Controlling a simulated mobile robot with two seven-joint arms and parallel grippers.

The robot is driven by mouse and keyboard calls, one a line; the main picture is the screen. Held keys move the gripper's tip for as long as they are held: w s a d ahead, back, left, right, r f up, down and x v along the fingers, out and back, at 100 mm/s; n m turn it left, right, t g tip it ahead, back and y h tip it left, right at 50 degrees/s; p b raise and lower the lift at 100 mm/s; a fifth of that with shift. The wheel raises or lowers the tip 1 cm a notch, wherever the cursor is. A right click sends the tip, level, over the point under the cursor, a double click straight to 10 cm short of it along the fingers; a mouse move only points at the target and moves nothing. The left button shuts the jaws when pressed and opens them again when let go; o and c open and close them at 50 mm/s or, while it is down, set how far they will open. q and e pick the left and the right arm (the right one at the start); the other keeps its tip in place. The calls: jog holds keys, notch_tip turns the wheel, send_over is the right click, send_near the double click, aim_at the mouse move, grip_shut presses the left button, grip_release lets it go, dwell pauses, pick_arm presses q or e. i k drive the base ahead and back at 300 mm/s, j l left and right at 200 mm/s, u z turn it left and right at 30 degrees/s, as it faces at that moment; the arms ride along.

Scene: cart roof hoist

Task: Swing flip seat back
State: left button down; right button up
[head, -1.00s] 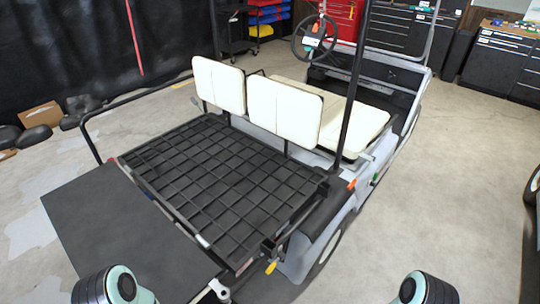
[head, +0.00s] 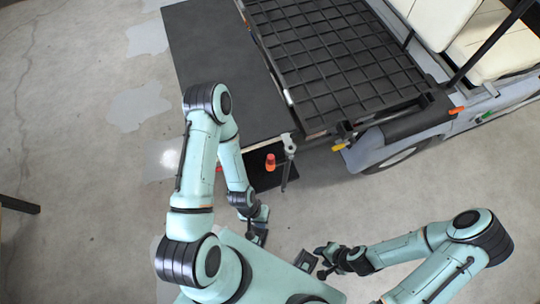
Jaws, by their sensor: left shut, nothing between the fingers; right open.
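The cart's rear has a black grid rack (head: 335,60), lying flat, with a flat dark panel (head: 205,50) at its left. My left gripper (head: 258,234) is shut and empty, low in front of the cart's rear corner. My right gripper (head: 320,262) is open and empty, to the right of my left one. Both are well apart from the rack and the seat back.
An orange-red knob (head: 270,162) and a grey metal lever (head: 289,155) are at the cart's near corner. A yellow-tipped handle (head: 340,146) is right of them. A wheel (head: 395,155) shows below the body.

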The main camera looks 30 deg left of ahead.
aim_at(210, 42)
jog(key=j+u, duration=0.2)
jog(key=u, duration=0.95)
